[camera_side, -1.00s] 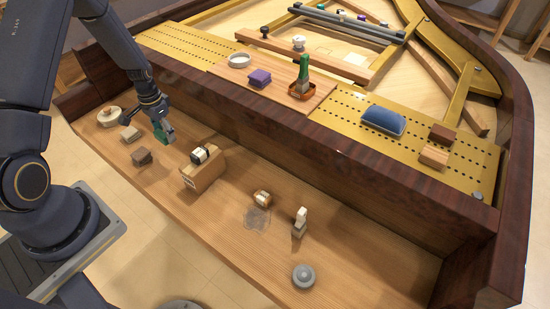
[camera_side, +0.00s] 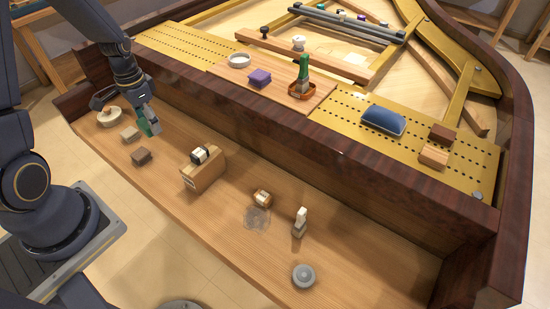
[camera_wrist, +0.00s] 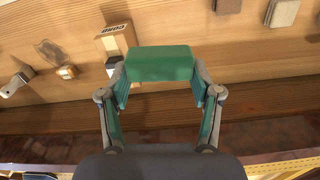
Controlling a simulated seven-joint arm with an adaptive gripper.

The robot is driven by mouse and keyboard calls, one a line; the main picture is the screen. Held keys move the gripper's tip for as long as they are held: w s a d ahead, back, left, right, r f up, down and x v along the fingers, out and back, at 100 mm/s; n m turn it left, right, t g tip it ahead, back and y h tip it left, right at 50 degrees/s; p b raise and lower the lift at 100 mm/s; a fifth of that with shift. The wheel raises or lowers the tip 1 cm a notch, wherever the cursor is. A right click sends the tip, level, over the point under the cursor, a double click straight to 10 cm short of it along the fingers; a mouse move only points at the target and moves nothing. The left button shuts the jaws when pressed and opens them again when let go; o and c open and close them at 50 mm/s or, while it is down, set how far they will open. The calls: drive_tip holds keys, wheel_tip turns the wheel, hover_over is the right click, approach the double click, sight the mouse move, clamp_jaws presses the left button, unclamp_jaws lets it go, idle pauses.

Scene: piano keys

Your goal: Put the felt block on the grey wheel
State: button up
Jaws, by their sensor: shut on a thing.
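My gripper (camera_side: 147,125) is at the left end of the wooden tray-like key bed, above its surface. In the wrist view my gripper (camera_wrist: 160,75) is shut on a green felt block (camera_wrist: 160,63), held between its fingertips. In the side view the green block (camera_side: 152,122) is small and partly merged with the fingers. The grey wheel (camera_side: 302,275) lies flat on the key bed at the front right, well apart from my gripper.
A cardboard box (camera_side: 203,168) with a black-and-white item on top stands between gripper and wheel. The dark rail (camera_side: 340,165) runs behind.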

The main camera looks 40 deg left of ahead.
drive_tip(key=w+d+m, duration=0.3)
drive_tip(key=d+m, duration=0.5)
drive_tip(key=d, duration=1.6)
drive_tip(key=s+d+m, duration=0.9)
drive_tip(key=s+d, duration=0.6)
drive_tip(key=d, duration=0.4)
hover_over(308, 278)
drive_tip(key=f, duration=1.4)
drive_tip(key=shift+s+a, duration=0.25)
drive_tip(key=shift+s, duration=0.05)
drive_tip(key=shift+w+d+f, duration=0.1)
drive_tip(key=shift+f, duration=0.1)
drive_tip(key=shift+w+d+f, duration=0.1)
drive_tip(key=shift+f, duration=0.8)
drive_tip(key=shift+w+d+f, duration=0.1)
drive_tip(key=shift+f, duration=0.8)
